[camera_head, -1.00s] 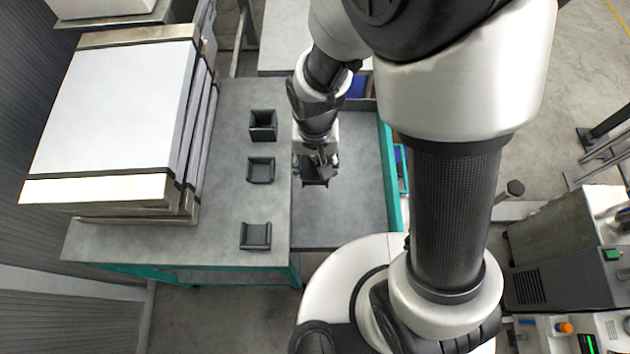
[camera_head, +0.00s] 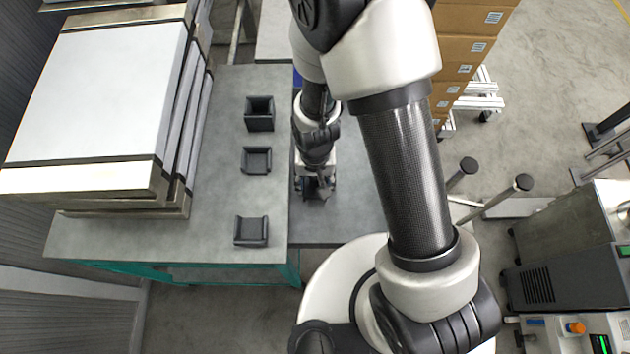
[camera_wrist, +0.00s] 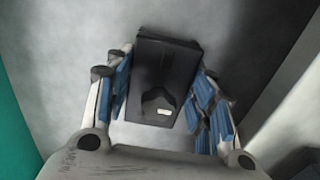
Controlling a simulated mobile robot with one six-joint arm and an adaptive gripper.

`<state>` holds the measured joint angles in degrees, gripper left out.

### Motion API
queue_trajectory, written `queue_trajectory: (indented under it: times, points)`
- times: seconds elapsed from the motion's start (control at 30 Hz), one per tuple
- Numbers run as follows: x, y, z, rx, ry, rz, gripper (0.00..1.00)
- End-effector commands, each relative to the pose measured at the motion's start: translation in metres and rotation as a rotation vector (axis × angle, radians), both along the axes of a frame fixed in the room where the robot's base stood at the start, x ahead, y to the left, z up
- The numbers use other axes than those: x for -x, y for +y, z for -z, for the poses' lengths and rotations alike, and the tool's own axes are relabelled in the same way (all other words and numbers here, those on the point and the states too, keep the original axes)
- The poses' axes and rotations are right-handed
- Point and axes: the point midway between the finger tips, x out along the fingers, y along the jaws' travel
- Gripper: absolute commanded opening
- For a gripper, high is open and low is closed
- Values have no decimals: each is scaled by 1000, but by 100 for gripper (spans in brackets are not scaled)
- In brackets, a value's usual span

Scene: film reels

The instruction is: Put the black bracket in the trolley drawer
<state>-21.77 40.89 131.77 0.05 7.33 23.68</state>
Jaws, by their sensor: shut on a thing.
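My gripper (camera_head: 316,190) is shut on a black bracket, which shows between the blue-padded fingers in the wrist view (camera_wrist: 165,65). In the head view the wrist and fingers hide most of this bracket. It is over the grey floor of the open trolley drawer (camera_head: 350,212), close to the trolley top's right edge. I cannot tell whether the bracket touches the drawer floor. My arm hides the drawer's right side. Three other black brackets stand in a column on the trolley top: far (camera_head: 259,113), middle (camera_head: 256,160) and near (camera_head: 251,231).
A stack of large white-faced panels (camera_head: 95,95) covers the left of the grey trolley top (camera_head: 215,215). Cardboard boxes (camera_head: 470,50) stand at the back right. Grey machines (camera_head: 570,250) stand at the right. Part of the drawer floor beside my gripper is clear.

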Motion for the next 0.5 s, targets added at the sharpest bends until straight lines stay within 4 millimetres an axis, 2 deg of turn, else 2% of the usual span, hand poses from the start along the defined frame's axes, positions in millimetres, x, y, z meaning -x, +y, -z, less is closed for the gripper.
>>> queue_trajectory:
  times: [0.27,0.3,0.4,0.5]
  points:
    - [0,0,3,0,-1,0,17]
    - [0,0,2,0,0,0,52]
    - [0,0,2,0,0,0,58]
    - [0,0,1,0,0,0,58]
